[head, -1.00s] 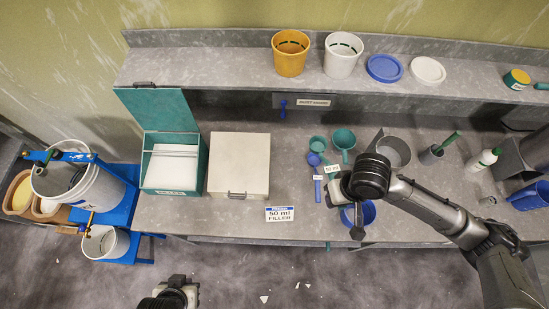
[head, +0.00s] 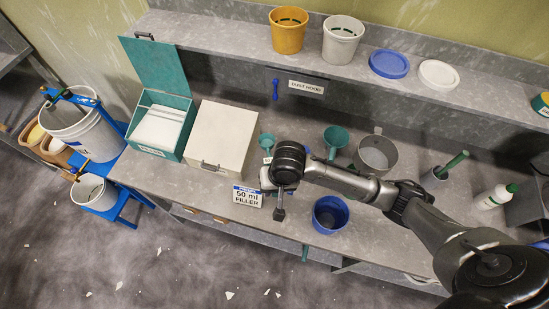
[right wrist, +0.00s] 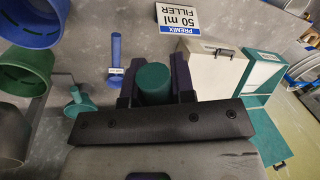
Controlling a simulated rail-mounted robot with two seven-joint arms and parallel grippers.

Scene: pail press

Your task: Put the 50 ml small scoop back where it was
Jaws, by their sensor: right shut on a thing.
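My right gripper (head: 268,180) is above the counter, between the cream box and the blue bowl. In the right wrist view its dark fingers are shut on the green 50 ml small scoop (right wrist: 153,83); only a round green part shows there. In the head view the small scoop's green cup (head: 266,140) shows just beyond the gripper, with a pale tag by it. A larger green scoop (head: 336,138) lies to the right; it also shows in the right wrist view (right wrist: 80,101). A blue scoop's handle (right wrist: 115,52) with a tag lies nearby. My left gripper is out of view.
A blue bowl (head: 330,214) and steel pot (head: 375,153) are to the right. A shelf with tubs (head: 342,40) runs behind.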

